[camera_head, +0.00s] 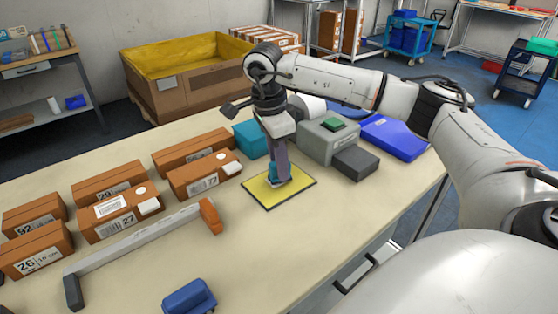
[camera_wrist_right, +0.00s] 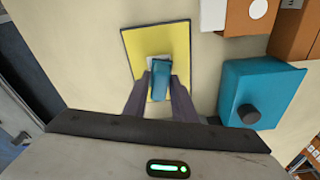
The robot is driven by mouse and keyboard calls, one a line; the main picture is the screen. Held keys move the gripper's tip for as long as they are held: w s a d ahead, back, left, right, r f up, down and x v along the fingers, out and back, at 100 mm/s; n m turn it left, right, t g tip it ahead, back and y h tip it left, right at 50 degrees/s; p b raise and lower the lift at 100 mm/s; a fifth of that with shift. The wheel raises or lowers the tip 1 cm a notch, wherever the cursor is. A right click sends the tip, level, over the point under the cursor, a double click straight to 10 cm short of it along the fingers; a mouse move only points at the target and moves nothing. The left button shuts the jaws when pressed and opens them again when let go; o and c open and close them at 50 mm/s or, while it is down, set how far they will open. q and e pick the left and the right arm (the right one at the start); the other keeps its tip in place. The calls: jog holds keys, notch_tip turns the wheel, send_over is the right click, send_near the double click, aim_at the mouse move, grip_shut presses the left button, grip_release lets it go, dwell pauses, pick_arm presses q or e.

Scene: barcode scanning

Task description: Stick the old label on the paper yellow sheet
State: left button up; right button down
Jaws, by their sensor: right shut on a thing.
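A yellow sheet (camera_head: 262,192) with a dark edge lies flat on the table near the middle. It also shows in the right wrist view (camera_wrist_right: 178,40). My right gripper (camera_head: 279,178) points down over the sheet and is shut on a small blue piece (camera_wrist_right: 161,78). A small whitish patch (camera_wrist_right: 152,62), possibly the old label, shows at the far end of the blue piece. The blue piece is low over the sheet; whether it touches is hard to tell. My left gripper is not in view.
Several brown cartons (camera_head: 120,211) stand at the left. A long grey bar (camera_head: 140,240) with an orange end lies in front of them. A teal box (camera_wrist_right: 258,92), a grey machine (camera_head: 325,140) and a blue case (camera_head: 395,137) stand behind the sheet. A blue object (camera_head: 189,297) lies at the front.

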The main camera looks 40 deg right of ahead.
jog(key=shift+f+b, duration=0.4)
jog(key=shift+f, duration=0.3)
dwell(0.6)
jog(key=shift+r, duration=0.1)
dwell(0.4)
notch_tip(320, 180, up, 7)
jog(key=p, duration=0.6)
dwell(0.6)
